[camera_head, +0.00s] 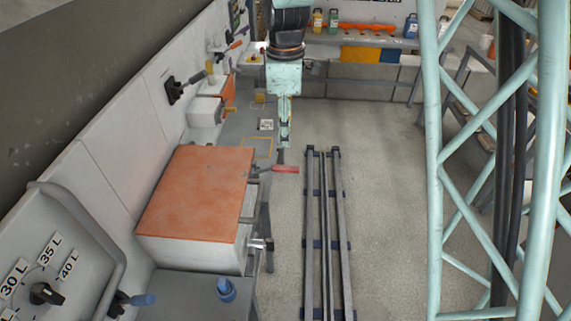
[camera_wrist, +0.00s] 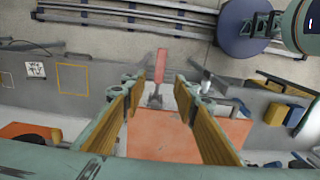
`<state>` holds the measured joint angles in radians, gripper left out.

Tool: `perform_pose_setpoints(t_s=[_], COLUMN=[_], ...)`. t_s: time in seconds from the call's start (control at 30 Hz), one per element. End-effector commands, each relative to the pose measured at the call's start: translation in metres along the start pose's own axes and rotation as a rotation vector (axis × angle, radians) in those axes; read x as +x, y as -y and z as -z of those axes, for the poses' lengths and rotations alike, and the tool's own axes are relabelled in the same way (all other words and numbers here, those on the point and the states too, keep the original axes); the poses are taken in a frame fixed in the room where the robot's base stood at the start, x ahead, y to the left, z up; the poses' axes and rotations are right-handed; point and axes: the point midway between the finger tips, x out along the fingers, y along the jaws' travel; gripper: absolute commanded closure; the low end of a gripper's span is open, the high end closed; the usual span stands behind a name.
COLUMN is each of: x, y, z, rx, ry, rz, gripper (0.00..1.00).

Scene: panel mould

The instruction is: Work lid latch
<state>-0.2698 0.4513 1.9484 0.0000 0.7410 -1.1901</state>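The box (camera_head: 190,253) has a flat orange lid (camera_head: 198,190), which lies closed on top as far as I can see. A latch with a red handle (camera_head: 286,169) sticks out to the right from the box's far right side. My gripper (camera_head: 284,142) points down, above and just beyond the red handle in the head view. In the wrist view my gripper (camera_wrist: 157,87) is open, with its two padded fingers well apart and nothing between the pads. The red handle (camera_wrist: 160,66) shows beyond the fingertips, roughly centred, and the lid (camera_wrist: 165,136) shows between the fingers.
Floor rails (camera_head: 328,230) run right of the box. A dial panel (camera_head: 45,285) and a blue knob (camera_head: 226,289) are at the near left. Wall levers (camera_head: 185,88) are at the left. A shelf with bottles (camera_head: 333,20) is at the back. The floor beside the rails is clear.

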Motion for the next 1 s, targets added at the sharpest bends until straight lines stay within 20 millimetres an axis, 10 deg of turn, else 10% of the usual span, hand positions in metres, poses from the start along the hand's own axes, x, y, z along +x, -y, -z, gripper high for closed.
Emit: perform_pose_setpoints(t_s=[1.0], x=[0.114], y=[0.001], z=[0.0], rx=[0.0], ry=[0.001], rz=[0.002], gripper=[0.73])
